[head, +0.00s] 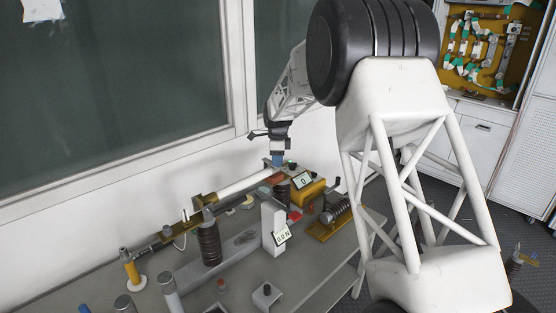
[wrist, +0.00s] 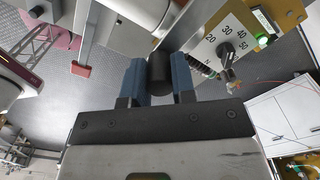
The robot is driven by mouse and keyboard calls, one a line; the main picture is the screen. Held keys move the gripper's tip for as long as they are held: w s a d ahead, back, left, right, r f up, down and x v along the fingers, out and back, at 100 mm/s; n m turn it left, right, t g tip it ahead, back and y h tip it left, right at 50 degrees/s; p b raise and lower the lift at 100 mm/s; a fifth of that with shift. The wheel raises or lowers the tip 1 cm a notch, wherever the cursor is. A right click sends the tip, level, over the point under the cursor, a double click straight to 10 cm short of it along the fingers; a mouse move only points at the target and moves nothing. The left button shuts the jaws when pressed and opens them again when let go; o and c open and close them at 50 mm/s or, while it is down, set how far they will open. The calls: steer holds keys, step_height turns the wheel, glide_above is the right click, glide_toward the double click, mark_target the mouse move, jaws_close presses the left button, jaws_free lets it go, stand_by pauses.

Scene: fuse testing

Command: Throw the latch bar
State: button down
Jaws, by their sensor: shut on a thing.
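My gripper (wrist: 157,64) has its two blue fingers shut on a black cylindrical handle (wrist: 159,78) in the wrist view. In the head view my gripper (head: 278,159) points down at the far end of the long white tube (head: 245,183) on the bench. The handle is hidden there by the fingers.
A numbered dial (wrist: 226,51) and a green button (wrist: 264,41) show close by in the wrist view. A ribbed dark insulator (head: 209,240) and a white upright block (head: 270,224) stand nearer on the bench.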

steer(key=shift+f, duration=0.1)
steer(key=c, duration=0.9)
jaws_free()
steer(key=shift+c, duration=0.2)
steer(key=shift+r, duration=3.95)
